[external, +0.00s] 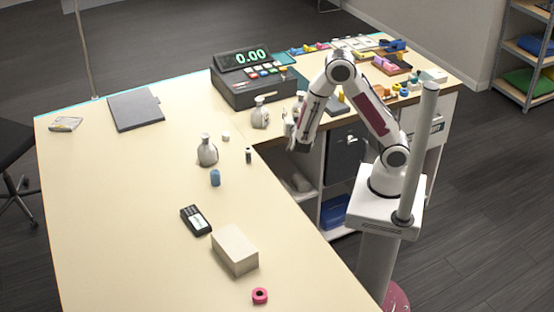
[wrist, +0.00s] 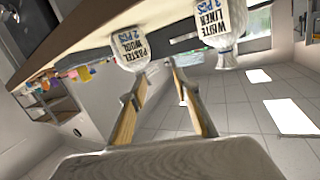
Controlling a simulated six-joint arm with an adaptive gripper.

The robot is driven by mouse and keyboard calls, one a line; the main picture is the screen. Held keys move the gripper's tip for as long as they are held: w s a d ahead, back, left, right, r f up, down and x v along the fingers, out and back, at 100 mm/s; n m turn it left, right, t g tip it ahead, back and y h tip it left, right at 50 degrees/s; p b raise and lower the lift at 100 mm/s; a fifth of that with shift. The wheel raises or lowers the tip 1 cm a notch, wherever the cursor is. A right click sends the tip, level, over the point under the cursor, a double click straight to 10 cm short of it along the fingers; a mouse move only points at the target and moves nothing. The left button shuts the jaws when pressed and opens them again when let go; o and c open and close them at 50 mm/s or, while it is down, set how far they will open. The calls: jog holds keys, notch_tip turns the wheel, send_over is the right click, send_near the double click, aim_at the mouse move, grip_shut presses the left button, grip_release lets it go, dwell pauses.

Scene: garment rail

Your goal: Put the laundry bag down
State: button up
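Pale, round-bodied bags with narrow necks stand on the counter in the external view, one near the register (external: 260,117) and one nearer the middle (external: 207,154). The wrist view shows two labelled bags: a "PASTEL WOOL 2 PCS" bag (wrist: 131,50) just beyond the left fingertip, and a "WHITE LINEN" bag (wrist: 228,30) at the upper right. I cannot match them surely to the external view. My gripper (wrist: 157,78) has its fingers apart, with no bag visible between them. In the external view my gripper (external: 291,128) is beside the register-side bag, at the counter's inner edge.
A cash register (external: 252,78) stands behind the bags. A card terminal (external: 196,220), a beige box (external: 235,250), a blue cylinder (external: 215,178) and a pink roll (external: 260,296) lie on the counter (external: 120,225). Its left-middle part is clear. Small items crowd the right-hand counter.

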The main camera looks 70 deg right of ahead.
jog(key=w+a+r+n+t+y, duration=0.2)
jog(key=w+a+t+y, duration=0.15)
jog(key=w+y, duration=0.2)
jog(key=s+a+r+n+y, duration=0.1)
jog(key=a+r+n+y, duration=0.15)
jog(key=a, duration=0.25)
jog(key=s+a+r+n+t+y, duration=0.1)
jog(key=a+r+n+y, duration=0.15)
jog(key=a+y, duration=0.2)
jog(key=s+a+r+n+y, duration=0.1)
jog(key=a+r+n+y, duration=0.15)
jog(key=a, duration=0.35)
jog(key=s+d+n+g, duration=0.2)
jog(key=s+n+g, duration=0.3)
jog(key=s, duration=1.9)
jog(key=shift+d+f, duration=0.25)
jog(key=shift+d, duration=0.15)
